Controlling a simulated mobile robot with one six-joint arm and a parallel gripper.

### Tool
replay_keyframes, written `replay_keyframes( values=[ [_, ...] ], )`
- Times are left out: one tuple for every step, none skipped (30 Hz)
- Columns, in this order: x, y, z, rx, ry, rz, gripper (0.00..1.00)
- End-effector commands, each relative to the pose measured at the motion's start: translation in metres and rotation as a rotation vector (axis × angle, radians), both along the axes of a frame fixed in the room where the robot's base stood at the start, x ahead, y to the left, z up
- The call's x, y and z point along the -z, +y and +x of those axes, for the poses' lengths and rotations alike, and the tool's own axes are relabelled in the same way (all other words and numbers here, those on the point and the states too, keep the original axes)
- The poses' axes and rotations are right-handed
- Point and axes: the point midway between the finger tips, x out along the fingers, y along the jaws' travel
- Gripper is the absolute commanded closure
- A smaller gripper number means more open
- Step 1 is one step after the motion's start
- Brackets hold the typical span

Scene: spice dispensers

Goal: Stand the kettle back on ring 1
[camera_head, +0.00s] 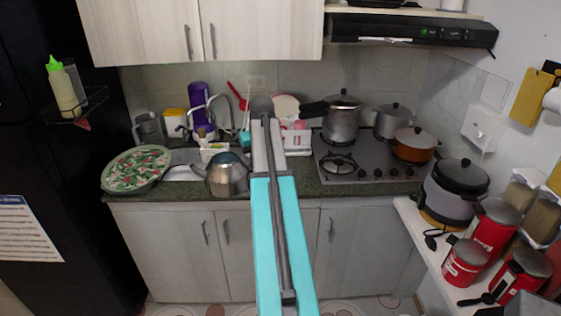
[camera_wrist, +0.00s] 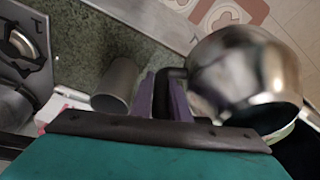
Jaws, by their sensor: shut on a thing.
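The shiny metal kettle (camera_head: 228,176) is left of my arm in the head view, by the front edge of the counter. In the wrist view the kettle (camera_wrist: 245,75) is at the right, blurred. My gripper (camera_wrist: 162,95) has its purple fingers closed on the kettle's dark handle (camera_wrist: 175,76). In the head view my arm hides the fingers. The stove (camera_head: 372,158) is to the right, with an empty front-left ring (camera_head: 340,164).
A pot (camera_head: 341,118), another pot (camera_head: 392,121) and an orange pan (camera_head: 414,145) stand on the stove. A metal cup (camera_wrist: 116,84) is close to my fingers. A patterned bowl (camera_head: 136,169) is at the left. Bare counter (camera_head: 300,185) lies before the stove.

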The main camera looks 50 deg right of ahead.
Motion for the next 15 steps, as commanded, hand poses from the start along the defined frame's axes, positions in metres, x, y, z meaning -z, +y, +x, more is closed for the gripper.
replay_keyframes(
  values=[
    [0.000, 0.014, 0.009, -0.015, -0.002, 0.000, 1.00],
    [0.000, 0.020, 0.014, -0.022, -0.002, 0.000, 1.00],
    [0.000, 0.029, 0.020, -0.034, -0.002, -0.001, 1.00],
    [0.000, 0.036, 0.024, -0.040, -0.002, 0.000, 1.00],
    [0.000, 0.043, 0.029, -0.048, -0.002, -0.001, 1.00],
    [0.000, 0.052, 0.034, -0.057, -0.002, 0.000, 1.00],
    [0.000, 0.059, 0.039, -0.064, -0.002, 0.000, 1.00],
    [0.000, 0.066, 0.043, -0.071, -0.002, 0.000, 1.00],
    [0.000, 0.075, 0.048, -0.080, -0.002, -0.001, 1.00],
    [0.000, 0.082, 0.052, -0.089, -0.002, -0.001, 1.00],
    [0.000, 0.089, 0.056, -0.096, -0.002, -0.001, 1.00],
    [0.001, 0.099, 0.061, -0.105, -0.002, -0.001, 1.00],
    [0.001, 0.106, 0.064, -0.113, -0.002, -0.001, 1.00],
    [0.001, 0.113, 0.068, -0.119, -0.002, -0.001, 1.00],
    [0.001, 0.123, 0.073, -0.129, -0.002, -0.001, 1.00]
  ],
)
